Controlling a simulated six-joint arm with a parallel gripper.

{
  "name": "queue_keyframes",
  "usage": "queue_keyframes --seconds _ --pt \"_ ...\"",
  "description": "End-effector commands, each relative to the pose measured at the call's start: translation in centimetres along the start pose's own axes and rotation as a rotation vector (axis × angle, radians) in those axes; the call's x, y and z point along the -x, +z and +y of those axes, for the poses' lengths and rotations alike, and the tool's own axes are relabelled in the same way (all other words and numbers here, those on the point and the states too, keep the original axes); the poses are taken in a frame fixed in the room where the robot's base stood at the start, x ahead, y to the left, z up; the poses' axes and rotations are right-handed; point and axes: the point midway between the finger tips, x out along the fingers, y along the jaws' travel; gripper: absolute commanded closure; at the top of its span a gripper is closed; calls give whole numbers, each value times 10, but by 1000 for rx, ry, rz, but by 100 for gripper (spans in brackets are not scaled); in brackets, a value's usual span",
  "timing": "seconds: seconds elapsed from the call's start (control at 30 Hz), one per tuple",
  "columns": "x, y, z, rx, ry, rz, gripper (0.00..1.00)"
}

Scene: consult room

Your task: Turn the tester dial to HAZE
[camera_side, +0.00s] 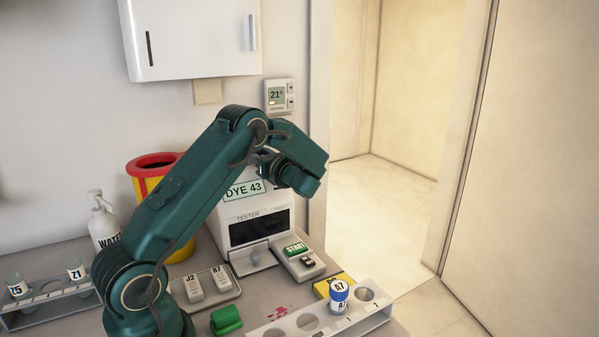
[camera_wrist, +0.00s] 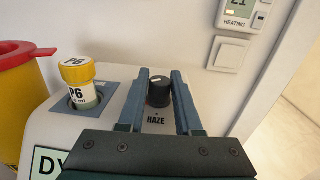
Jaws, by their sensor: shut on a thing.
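The tester (camera_side: 262,211) is a white box in the side view, marked TESTER, with a dark window and a DYE 43 sign. Its black dial (camera_wrist: 159,96) stands on the top face in the wrist view, with a pale mark near the far edge of its top. The word HAZE (camera_wrist: 156,120) is printed on the near side of the dial, below a small dot. My gripper (camera_wrist: 159,81) is shut on the dial, one finger on each side. In the side view my arm hides the dial and the fingers.
A yellow-capped vial P6 (camera_wrist: 77,82) stands in a socket left of the dial. A yellow bin with a red rim (camera_side: 155,163) is beside the tester. A rack (camera_side: 368,313) with vial A7 (camera_side: 339,293) is in front. A thermostat (camera_side: 279,96) is on the wall.

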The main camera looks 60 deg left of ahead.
Motion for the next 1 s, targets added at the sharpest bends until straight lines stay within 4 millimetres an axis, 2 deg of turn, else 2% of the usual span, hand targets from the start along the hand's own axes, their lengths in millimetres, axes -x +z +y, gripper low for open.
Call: queue_keyframes --seconds 0.6,1.0 --pt "-1 1 -2 2 277 -7 100" --pt "0 2 0 2 336 -2 100"
